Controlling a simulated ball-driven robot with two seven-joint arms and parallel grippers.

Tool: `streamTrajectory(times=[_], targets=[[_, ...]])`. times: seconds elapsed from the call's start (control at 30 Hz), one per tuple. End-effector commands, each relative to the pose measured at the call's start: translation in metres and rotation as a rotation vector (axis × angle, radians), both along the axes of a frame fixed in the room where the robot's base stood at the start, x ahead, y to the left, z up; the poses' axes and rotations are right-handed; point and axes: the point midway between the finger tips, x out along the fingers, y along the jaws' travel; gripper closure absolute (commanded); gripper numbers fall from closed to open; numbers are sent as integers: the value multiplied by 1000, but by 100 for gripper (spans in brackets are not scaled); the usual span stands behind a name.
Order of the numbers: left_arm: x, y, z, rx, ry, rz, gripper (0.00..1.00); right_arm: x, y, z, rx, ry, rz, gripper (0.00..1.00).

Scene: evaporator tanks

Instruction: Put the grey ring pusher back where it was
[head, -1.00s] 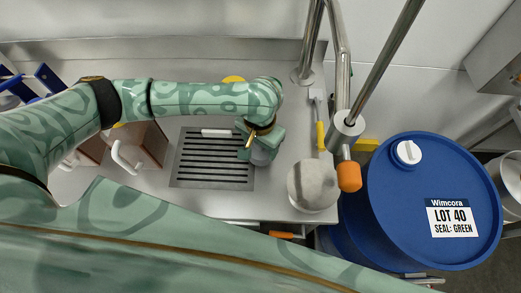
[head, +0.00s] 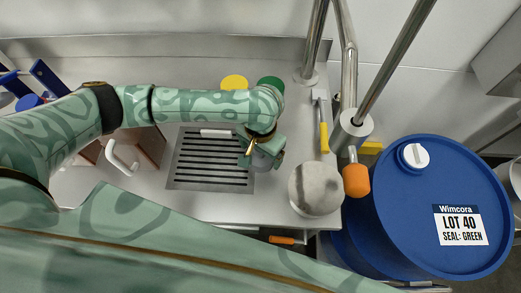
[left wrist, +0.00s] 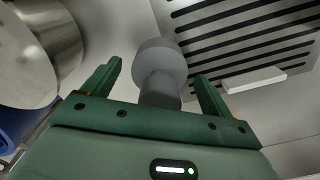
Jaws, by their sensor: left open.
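The grey ring pusher (left wrist: 160,70), a wide round head on a narrower stem, shows between the fingers of my left gripper (left wrist: 158,88) in the left wrist view. The fingers are open, with a visible gap on each side of the stem. In the head view the left gripper (head: 256,150) is over the counter at the right edge of the slotted drain plate (head: 212,180). A grey part of the pusher (head: 262,161) shows just under it, mostly hidden by the hand. I cannot tell whether the pusher stands on the counter. My right gripper is not in view.
A white block (head: 215,132) lies at the plate's back edge. A metal cylinder (head: 315,189) stands to the gripper's right, near a yellow-handled tool (head: 323,137) and steel pipes. A blue drum (head: 430,210) stands off the counter's right. Yellow (head: 234,82) and green (head: 270,83) round items are behind my arm.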

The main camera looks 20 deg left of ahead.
Motion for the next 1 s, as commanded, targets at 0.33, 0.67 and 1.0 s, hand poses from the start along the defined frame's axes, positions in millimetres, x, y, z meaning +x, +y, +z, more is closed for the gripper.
streamTrajectory(times=[0.33,0.67,1.0], targets=[[1,0,86,1,-8,1,15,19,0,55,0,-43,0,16],[-1,-1,118,0,0,2,15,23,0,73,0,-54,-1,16],[-1,-1,118,0,1,2,15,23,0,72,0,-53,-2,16]])
